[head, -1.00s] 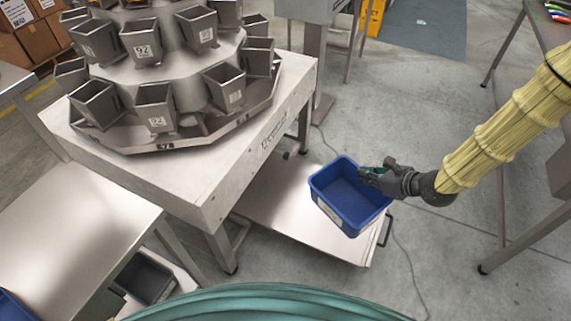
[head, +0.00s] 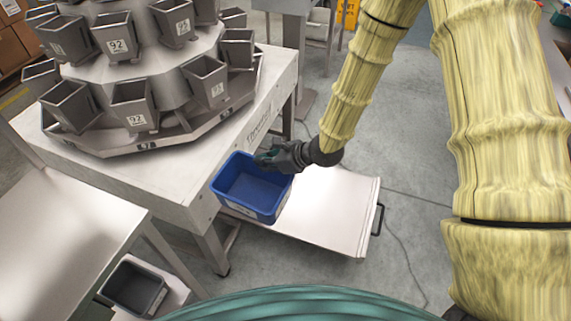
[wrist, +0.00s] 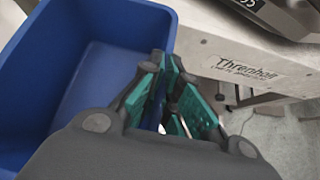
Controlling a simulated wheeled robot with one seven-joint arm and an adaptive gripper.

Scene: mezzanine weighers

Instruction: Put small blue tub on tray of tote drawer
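The small blue tub (head: 252,187) is empty, and my gripper (head: 268,160) is shut on its right-hand wall. In the wrist view the tub (wrist: 100,75) fills the left side, with its wall between the green-padded fingers (wrist: 165,105). The tub appears held upright in the air, by the weigher table's edge and over the left part of the drawer's tray. The pulled-out tray (head: 325,210) is a bare, pale flat panel low to the floor, with a dark handle (head: 378,219) at its right end. The tub hides part of the tray.
The weigher table (head: 180,185) with several metal buckets (head: 125,105) stands left of the tub, very close. A side table (head: 60,240) is at the lower left, with a dark grey bin (head: 135,288) below it. The tray's middle and right are clear.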

